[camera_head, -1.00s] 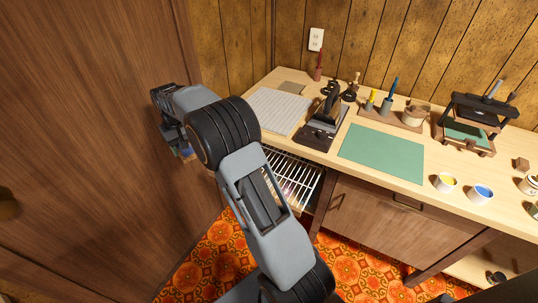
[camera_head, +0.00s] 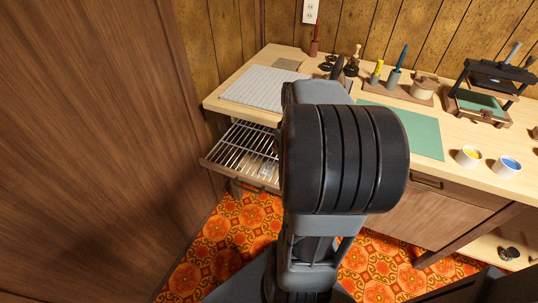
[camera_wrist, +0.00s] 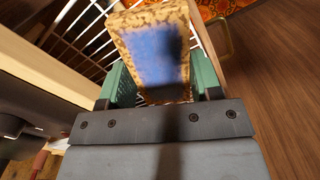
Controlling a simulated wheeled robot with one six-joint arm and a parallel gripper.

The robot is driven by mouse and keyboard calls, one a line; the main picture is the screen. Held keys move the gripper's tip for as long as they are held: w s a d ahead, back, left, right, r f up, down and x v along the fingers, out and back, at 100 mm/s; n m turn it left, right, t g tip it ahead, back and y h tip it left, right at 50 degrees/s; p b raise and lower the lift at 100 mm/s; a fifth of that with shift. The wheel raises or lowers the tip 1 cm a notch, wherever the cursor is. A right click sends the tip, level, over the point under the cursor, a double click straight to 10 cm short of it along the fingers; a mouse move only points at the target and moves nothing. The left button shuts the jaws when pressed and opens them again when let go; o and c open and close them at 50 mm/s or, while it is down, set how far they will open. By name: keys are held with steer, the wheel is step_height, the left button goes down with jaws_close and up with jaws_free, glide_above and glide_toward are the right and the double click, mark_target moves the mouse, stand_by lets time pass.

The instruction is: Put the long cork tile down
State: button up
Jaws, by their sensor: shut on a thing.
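The long cork tile (camera_wrist: 152,50) shows in the wrist view, speckled tan cork at its edges with a blue middle on its face. My gripper (camera_wrist: 160,88) is shut on it, with a green finger pad on each side near the tile's lower end. Behind the tile lies a white wire rack (camera_wrist: 80,30). In the head view the same rack (camera_head: 244,148) sits in a pulled-out drawer below the bench top. My arm hides the gripper and the tile in the head view. I cannot tell whether the tile touches the rack.
The bench (camera_head: 222,101) carries a grey ribbed mat (camera_head: 262,87) above the rack, a green mat (camera_head: 420,128), a yellow paint cup (camera_head: 468,156) and a blue paint cup (camera_head: 507,166). A press (camera_head: 492,85) stands at the right. A brown wooden panel (camera_head: 90,140) closes off the left side.

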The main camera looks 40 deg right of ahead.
steer(key=w+f+b, duration=0.2)
steer(key=w+f, duration=0.3)
steer(key=w, duration=0.3)
steer(key=b, duration=0.2)
glide_above(264, 160)
steer(key=f, duration=0.2)
steer(key=s+f, duration=0.1)
steer(key=f, duration=0.1)
steer(key=shift+f, duration=0.15)
steer(key=shift+w+f+b, duration=0.2)
steer(key=shift+f, duration=0.8)
steer(key=shift+w+f+b, duration=0.2)
steer(key=shift+f, duration=0.75)
steer(key=shift+f, duration=0.1)
steer(key=shift+f, duration=0.2)
steer(key=o, duration=0.9)
steer(key=shift+r, duration=0.1)
